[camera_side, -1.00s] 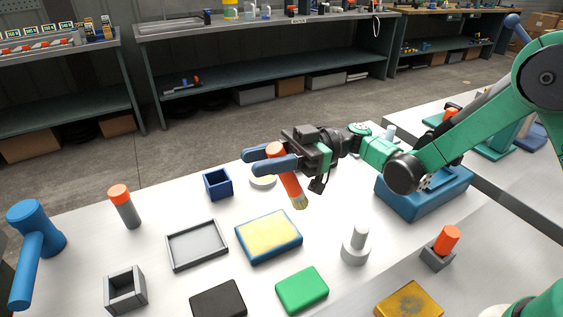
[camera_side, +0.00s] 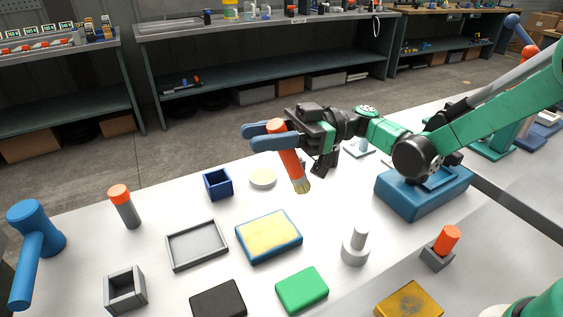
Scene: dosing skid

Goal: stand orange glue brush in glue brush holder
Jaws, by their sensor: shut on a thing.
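The orange glue brush (camera_side: 289,163) is in my gripper (camera_side: 258,138), which has blue fingers shut around its upper part. The brush hangs in the air, tilted, its tan bristle end down and to the right. Below it on the table stand small open square boxes that could be the glue brush holder: a blue one (camera_side: 217,194) to the left of the brush, and a grey one (camera_side: 125,304) at the front left. I cannot tell which is the holder. Both look empty.
A yellow-topped blue tray (camera_side: 268,236), a shallow grey tray (camera_side: 197,244), a cream disc (camera_side: 263,177) and a grey peg on a base (camera_side: 355,247) lie around. An orange-topped cylinder (camera_side: 124,206) stands left; another orange piece (camera_side: 446,239) sits in a grey block.

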